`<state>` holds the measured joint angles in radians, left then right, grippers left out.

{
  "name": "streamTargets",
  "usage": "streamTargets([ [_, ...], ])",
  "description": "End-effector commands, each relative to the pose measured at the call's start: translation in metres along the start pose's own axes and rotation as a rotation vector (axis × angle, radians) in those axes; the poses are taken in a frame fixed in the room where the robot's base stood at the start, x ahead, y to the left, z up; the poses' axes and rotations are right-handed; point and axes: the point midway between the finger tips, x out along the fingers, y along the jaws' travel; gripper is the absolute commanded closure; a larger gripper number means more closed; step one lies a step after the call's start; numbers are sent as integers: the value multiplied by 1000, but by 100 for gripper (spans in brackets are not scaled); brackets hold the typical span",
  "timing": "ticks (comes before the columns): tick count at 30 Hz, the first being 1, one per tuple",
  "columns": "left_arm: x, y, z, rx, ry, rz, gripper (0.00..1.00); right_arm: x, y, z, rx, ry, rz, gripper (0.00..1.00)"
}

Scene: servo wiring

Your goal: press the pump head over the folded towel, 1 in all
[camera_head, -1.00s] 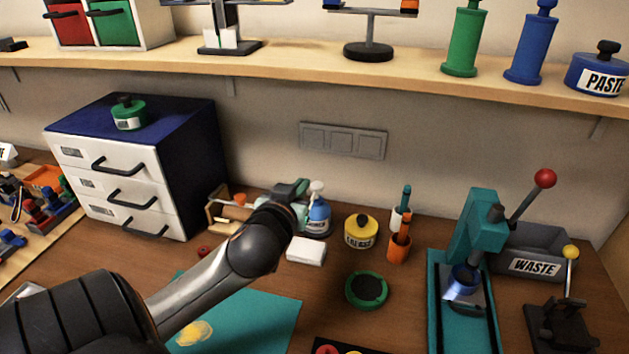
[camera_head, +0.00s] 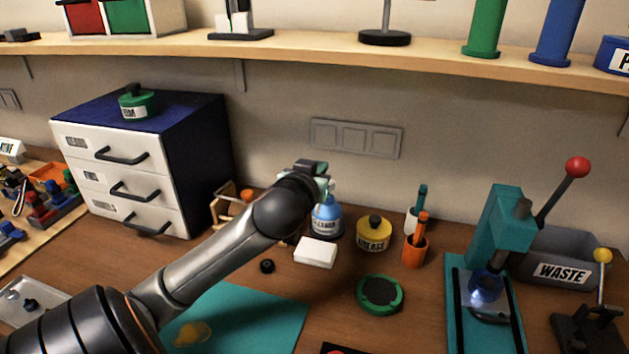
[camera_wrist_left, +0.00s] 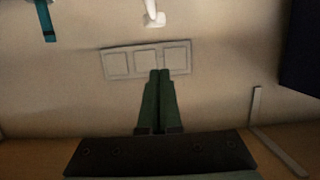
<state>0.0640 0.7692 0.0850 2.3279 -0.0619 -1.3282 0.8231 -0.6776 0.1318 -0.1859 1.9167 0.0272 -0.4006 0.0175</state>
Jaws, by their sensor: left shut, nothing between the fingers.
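A blue cleaner bottle (camera_head: 327,222) stands upright at the back of the bench. In the head view my left gripper (camera_head: 322,180) covers most of its pump head. A white pump head (camera_wrist_left: 152,14) shows at the top edge of the left wrist view, apart from the fingers. The left fingers (camera_wrist_left: 160,74) are shut and empty, in front of the wall. The folded towel (camera_head: 316,252) is a white block lying on the bench just in front of the bottle. My right gripper is not in view.
A yellow grease pot (camera_head: 374,234) and an orange pen cup (camera_head: 414,252) stand right of the bottle. A drawer cabinet (camera_head: 150,165) is at left, a teal press (camera_head: 497,235) at right. A shelf (camera_head: 330,58) runs above. A green round dish (camera_head: 380,294) lies in front.

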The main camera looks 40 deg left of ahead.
Motion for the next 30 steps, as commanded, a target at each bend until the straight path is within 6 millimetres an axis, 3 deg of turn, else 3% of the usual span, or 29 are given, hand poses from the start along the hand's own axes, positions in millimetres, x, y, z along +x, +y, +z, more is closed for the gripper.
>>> streamTargets([
  [6, 39, 0, -1, -1, 0, -2, 100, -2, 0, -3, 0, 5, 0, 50],
  [7, 42, 0, 6, 1, -4, -1, 100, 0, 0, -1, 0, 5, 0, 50],
  [9, 43, 0, 20, 2, -6, 1, 100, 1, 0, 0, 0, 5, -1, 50],
  [15, 47, 0, 36, 1, -2, 0, 100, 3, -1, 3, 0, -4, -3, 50],
  [30, 48, 1, 44, -3, -2, 2, 100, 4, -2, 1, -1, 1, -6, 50],
])
